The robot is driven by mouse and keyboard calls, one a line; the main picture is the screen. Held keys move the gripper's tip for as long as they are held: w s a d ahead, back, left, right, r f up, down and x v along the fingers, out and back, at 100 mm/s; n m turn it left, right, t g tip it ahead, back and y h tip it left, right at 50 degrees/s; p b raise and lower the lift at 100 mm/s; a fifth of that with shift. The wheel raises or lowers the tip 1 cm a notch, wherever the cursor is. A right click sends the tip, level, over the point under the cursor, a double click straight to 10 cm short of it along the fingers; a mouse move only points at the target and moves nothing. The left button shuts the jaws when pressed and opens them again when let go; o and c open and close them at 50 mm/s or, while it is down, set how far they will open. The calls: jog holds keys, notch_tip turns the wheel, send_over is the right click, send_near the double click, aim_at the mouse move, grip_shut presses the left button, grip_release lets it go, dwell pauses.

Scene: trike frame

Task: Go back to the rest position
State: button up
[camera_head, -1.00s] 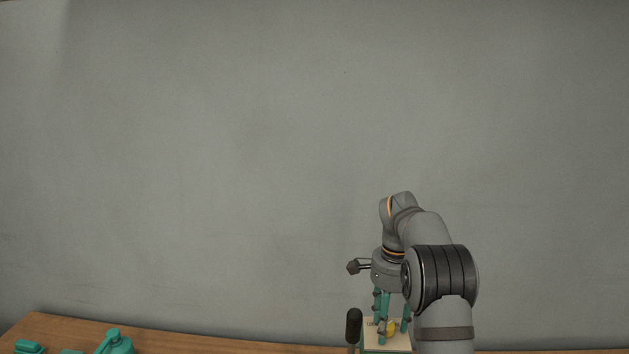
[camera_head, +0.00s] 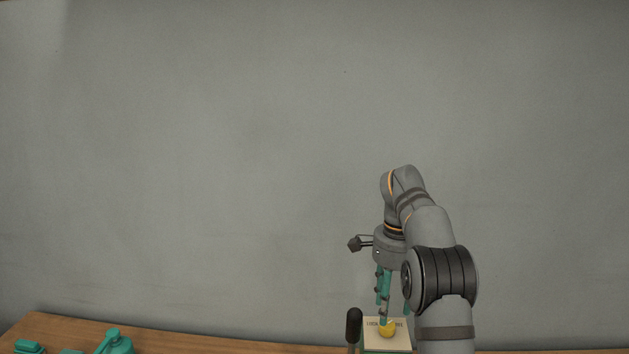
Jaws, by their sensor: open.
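My gripper (camera_head: 394,310) points down over a pale board (camera_head: 375,343) at the bottom right of the view. Its teal fingers are spread open, and one is partly behind my arm. A small rounded yellow thing (camera_head: 387,328) is on the board below the fingers. I see no hold on it, though one fingertip overlaps its top edge in the picture.
A dark upright handle-like post (camera_head: 354,325) stands just left of the board. Teal parts (camera_head: 115,343) lie on the wooden table (camera_head: 60,328) at the lower left. A plain grey wall (camera_head: 220,160) fills the background.

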aim_at(388, 324)
notch_tip(388, 324, down, 5)
jog(key=shift+s+r, duration=0.1)
jog(key=shift+f+n, duration=0.25)
jog(key=shift+n, duration=0.05)
jog(key=n+p, duration=0.1)
jog(key=n, duration=0.7)
jog(key=shift+a, duration=0.1)
jog(key=n+p, duration=0.1)
jog(key=n, duration=0.4)
jog(key=shift+n, duration=0.4)
jog(key=n, duration=0.3)
jog(key=shift+f+n, duration=0.1)
jog(key=shift+n, duration=0.3)
notch_tip(388, 324, up, 6)
jog(key=shift+r+p, duration=0.2)
jog(key=shift+p, duration=0.4)
